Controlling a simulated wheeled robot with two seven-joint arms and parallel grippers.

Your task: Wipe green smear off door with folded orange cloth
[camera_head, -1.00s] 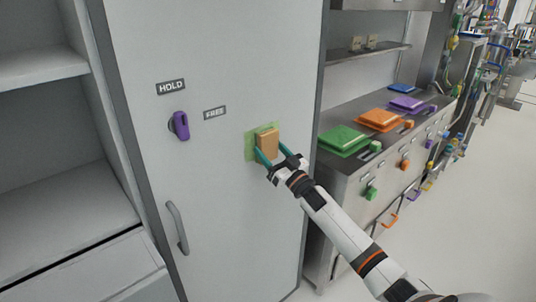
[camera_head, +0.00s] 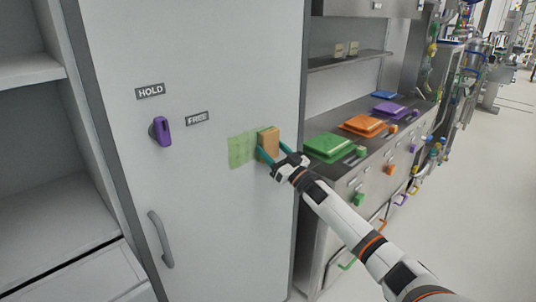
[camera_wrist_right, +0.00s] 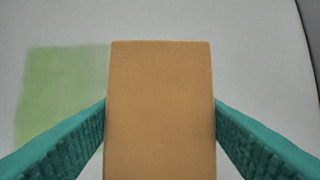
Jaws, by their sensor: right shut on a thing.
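The green smear (camera_head: 240,151) is a pale translucent patch on the grey door (camera_head: 205,220). It also shows in the right wrist view (camera_wrist_right: 62,88), to the left of the cloth. The folded orange cloth (camera_head: 268,141) is a tan-orange block at the smear's right edge, at or very near the door face; exact contact cannot be told. It fills the middle of the right wrist view (camera_wrist_right: 160,110). My right gripper (camera_head: 280,155) is shut on the cloth, with a teal finger on each side. My left gripper is not in view.
The door carries a purple knob (camera_head: 162,131), HOLD (camera_head: 150,90) and FREE (camera_head: 197,118) labels and a grey handle (camera_head: 160,239). A steel counter (camera_head: 330,185) with green (camera_head: 328,146), orange (camera_head: 362,125) and purple (camera_head: 391,109) lids stands at the right. Open shelves (camera_head: 50,180) are at the left.

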